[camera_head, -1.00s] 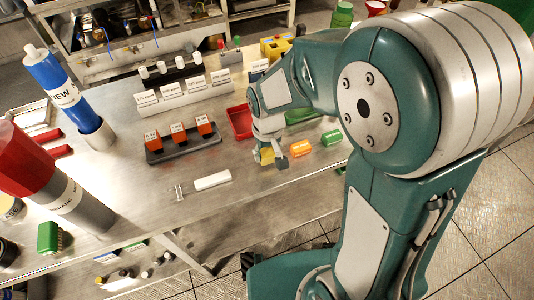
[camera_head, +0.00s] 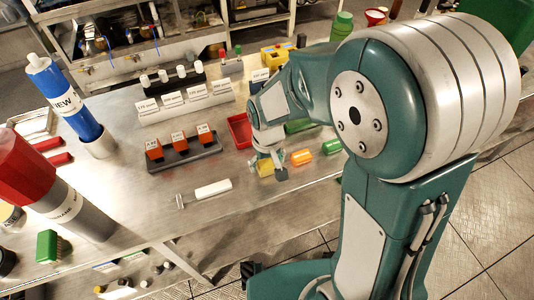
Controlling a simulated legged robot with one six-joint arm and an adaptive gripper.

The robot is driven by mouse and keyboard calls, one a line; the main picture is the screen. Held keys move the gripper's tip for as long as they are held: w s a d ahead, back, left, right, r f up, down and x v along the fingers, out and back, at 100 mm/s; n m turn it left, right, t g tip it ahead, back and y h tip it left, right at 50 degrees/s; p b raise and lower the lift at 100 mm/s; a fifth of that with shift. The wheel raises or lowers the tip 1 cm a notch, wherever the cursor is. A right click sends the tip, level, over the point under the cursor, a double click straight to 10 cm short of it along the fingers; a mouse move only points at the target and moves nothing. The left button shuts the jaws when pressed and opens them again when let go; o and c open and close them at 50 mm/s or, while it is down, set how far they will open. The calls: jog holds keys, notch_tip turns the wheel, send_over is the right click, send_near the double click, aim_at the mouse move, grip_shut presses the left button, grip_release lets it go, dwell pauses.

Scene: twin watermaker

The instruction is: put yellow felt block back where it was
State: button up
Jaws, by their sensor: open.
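The yellow felt block (camera_head: 264,168) is a small yellow patch at the front part of the steel bench, left of an orange cylinder. My gripper (camera_head: 274,169) is low over the bench right at the block, with a dark fingertip just to its right. The gripper is open. The wrist and fingers cover part of the block, so I cannot tell whether they touch it or whether it rests fully on the bench.
The orange cylinder (camera_head: 301,157) and a green cylinder (camera_head: 331,146) lie close on the right. A red tray (camera_head: 239,130) is behind. A black rack (camera_head: 184,152) with orange-red blocks and a white-handled tool (camera_head: 212,189) are left. The bench's front edge is near.

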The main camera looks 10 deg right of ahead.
aim_at(267, 165)
notch_tip(267, 165, up, 12)
jog(key=s+d+r+m+t, duration=0.3)
jog(key=s+d+r+t, duration=0.2)
jog(key=s+d+r, duration=0.3)
jog(key=s+d, duration=0.2)
jog(key=s, duration=0.2)
jog(key=shift+s+d+t, duration=0.25)
jog(key=shift+d+t, duration=0.05)
jog(key=shift+d, duration=0.05)
dwell(1.1)
